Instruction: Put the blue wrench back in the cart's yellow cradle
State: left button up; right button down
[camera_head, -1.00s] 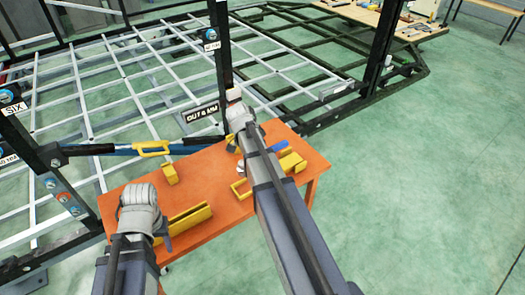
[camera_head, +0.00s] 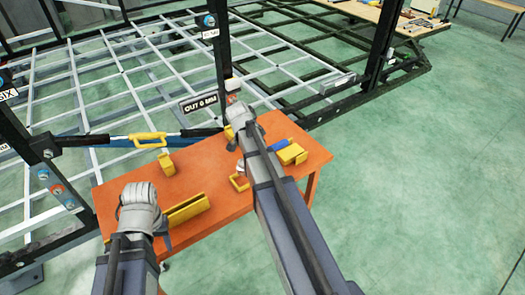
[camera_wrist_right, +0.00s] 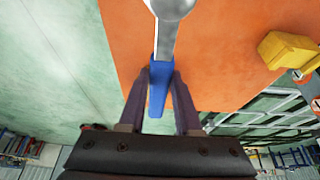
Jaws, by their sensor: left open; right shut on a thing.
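The blue wrench has a blue handle (camera_wrist_right: 158,88) and a silver shaft with a round head. My right gripper (camera_wrist_right: 159,98) is shut on the handle, over the orange cart (camera_wrist_right: 150,25). A long yellow trough (camera_head: 187,210), which looks like the cradle, lies along the near left of the cart top (camera_head: 205,165). My left gripper (camera_head: 164,240) is open and low by the trough's left end, its fingers partly hidden.
A yellow block (camera_head: 167,163), a yellow box (camera_head: 292,154) and a yellow frame (camera_head: 239,183) are on the cart. Black posts (camera_head: 222,50) and a bar with a yellow handle (camera_head: 148,138) stand behind it. Green floor (camera_head: 430,170) is clear at right.

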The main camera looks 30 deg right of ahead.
jog(key=shift+f+b, duration=2.35)
jog(key=shift+f, duration=0.3)
jog(key=shift+c, duration=0.2)
grip_release()
jog(key=shift+r, duration=0.1)
jog(key=shift+r+p, duration=4)
jog(key=shift+p, duration=0.1)
jog(key=shift+a, duration=0.1)
